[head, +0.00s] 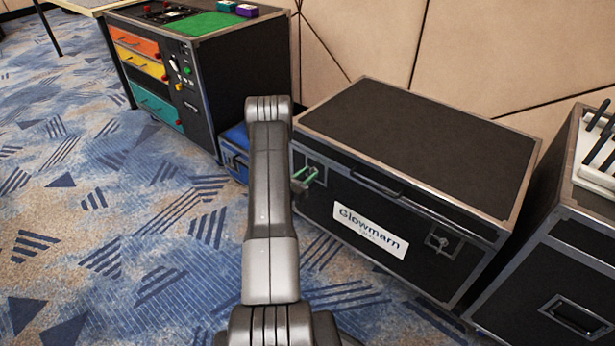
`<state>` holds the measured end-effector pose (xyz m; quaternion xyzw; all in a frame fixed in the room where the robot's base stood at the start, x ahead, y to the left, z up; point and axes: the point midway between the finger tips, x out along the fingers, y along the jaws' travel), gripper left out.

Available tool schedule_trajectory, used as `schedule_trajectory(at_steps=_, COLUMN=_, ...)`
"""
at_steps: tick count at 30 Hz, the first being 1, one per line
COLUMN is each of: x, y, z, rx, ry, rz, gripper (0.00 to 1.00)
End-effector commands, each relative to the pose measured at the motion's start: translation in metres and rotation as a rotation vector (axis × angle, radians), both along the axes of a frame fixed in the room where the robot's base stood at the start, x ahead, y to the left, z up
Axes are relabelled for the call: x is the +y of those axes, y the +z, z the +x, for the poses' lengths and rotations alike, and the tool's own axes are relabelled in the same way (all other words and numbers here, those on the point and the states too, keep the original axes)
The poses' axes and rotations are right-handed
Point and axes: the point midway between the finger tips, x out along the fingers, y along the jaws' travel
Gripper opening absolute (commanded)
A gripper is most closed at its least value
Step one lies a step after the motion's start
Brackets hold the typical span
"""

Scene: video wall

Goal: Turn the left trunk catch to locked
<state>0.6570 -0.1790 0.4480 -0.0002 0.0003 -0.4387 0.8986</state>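The black trunk (415,140) with metal edges and a "Glowmarn" label (370,228) stands closed against the wall. Its left catch (318,167) is on the front face near the left corner, partly covered. My arm rises through the middle of the head view and bends over in front of the trunk's left edge. The end of my gripper (303,178), with green parts showing, is at the left catch. Its fingers are too small and too hidden to tell whether they grip the catch. The catch's angle cannot be made out. The right catch (442,242) is in plain view.
A blue case (236,150) stands left of the trunk, partly behind my arm. Beyond it is a black cabinet (236,75) with coloured drawers and a green top. Another black case (565,265) stands close on the right. The patterned carpet at the left is clear.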

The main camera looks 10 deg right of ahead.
Motion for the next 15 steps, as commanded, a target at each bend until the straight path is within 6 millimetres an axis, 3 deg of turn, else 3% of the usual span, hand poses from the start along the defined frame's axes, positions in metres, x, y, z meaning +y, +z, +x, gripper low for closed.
schedule_trajectory(at_steps=9, x=-0.0024, y=0.0005, z=0.0021, rx=-0.001, ry=0.000, rz=0.000, gripper=0.28)
schedule_trajectory(at_steps=13, x=-0.0023, y=0.0004, z=0.0021, rx=-0.001, ry=0.000, rz=0.001, gripper=0.05)
schedule_trajectory(at_steps=15, x=-0.0022, y=0.0003, z=0.0020, rx=-0.001, ry=0.000, rz=0.001, gripper=0.00)
